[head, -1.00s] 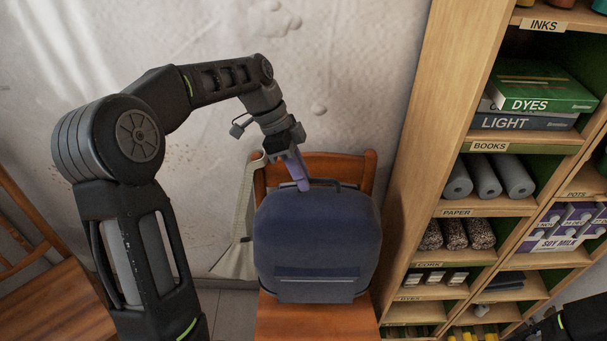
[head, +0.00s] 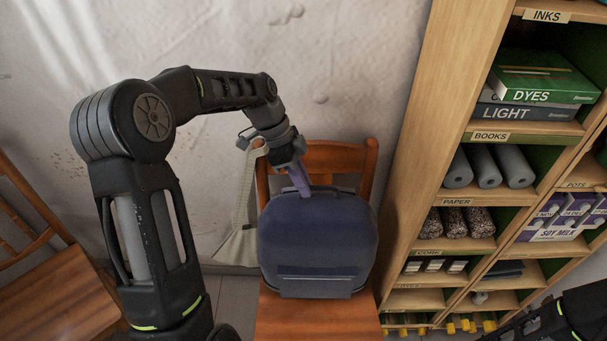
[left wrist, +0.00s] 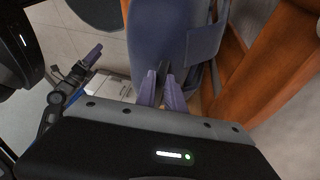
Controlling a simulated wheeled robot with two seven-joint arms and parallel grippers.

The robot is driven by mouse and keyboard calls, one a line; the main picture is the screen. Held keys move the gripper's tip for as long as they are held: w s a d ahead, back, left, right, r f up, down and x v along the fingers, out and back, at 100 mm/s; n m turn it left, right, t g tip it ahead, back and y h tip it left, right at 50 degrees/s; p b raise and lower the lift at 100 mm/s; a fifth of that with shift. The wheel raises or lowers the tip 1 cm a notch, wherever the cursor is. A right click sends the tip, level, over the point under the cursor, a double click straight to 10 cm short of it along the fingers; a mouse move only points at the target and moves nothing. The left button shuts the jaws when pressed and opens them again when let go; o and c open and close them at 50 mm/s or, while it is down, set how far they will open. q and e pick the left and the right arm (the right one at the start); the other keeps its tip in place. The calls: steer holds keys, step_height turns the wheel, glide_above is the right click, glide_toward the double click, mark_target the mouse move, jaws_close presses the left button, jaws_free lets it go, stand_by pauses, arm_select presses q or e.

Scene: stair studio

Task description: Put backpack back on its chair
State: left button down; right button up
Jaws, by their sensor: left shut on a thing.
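The dark blue backpack (head: 317,245) is upright at the wooden chair (head: 350,160), in front of its backrest and over the seat. A pale strap (head: 240,222) hangs at its left. My left gripper (head: 302,188) is shut on the backpack's top near the handle. The left wrist view shows its purple fingers (left wrist: 160,88) against the blue backpack (left wrist: 150,35). I cannot tell whether the bottom touches the seat. Another gripper with purple fingers, my right one (left wrist: 92,56), shows at the left of the left wrist view; its opening is unclear.
A tall wooden shelf (head: 425,150) with labelled supplies stands close to the chair's right. Another wooden chair (head: 55,290) is at the lower left. A pale wall (head: 320,60) is behind. Part of my right arm shows at the lower right.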

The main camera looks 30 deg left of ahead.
arm_select(q)
steer(key=shift+f, duration=0.1)
steer(key=c, duration=1.4)
jaws_free()
steer(key=shift+c, duration=0.2)
steer(key=p+v, duration=0.2)
steer(key=v, duration=1)
